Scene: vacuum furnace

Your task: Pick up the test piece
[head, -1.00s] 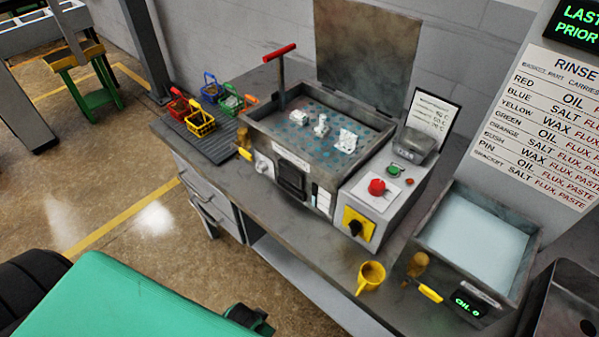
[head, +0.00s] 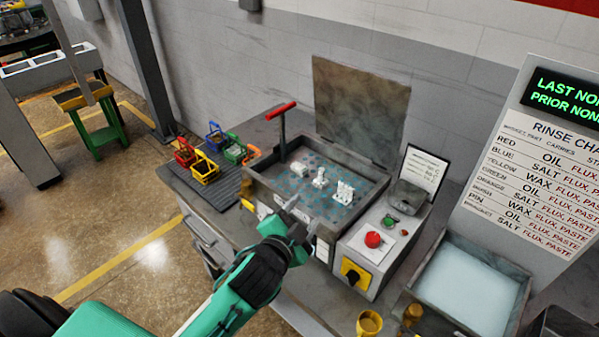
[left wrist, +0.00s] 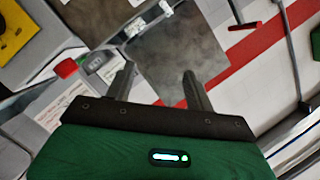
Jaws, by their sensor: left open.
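Three white pieces sit on the blue-dotted bed of an open grey box (head: 262,186): a rounded one (head: 299,169) on the left, an upright one (head: 320,178) in the middle and a bracket-like one (head: 343,192) on the right. I cannot tell which is the test piece. My left gripper (head: 299,213) is open and empty in front of the box's front wall, apart from the pieces. In the left wrist view the open fingers (left wrist: 158,73) have nothing between them, and white pieces (left wrist: 166,8) show at the top edge. My right gripper is not in view.
A raised lid (head: 360,105) stands behind the box, and a red-handled lever (head: 281,112) rises at its back left. Small coloured baskets (head: 205,168) stand on the left. A control panel with a red button (head: 373,239), a yellow cup (head: 369,323) and a liquid-filled basin (head: 520,272) are right.

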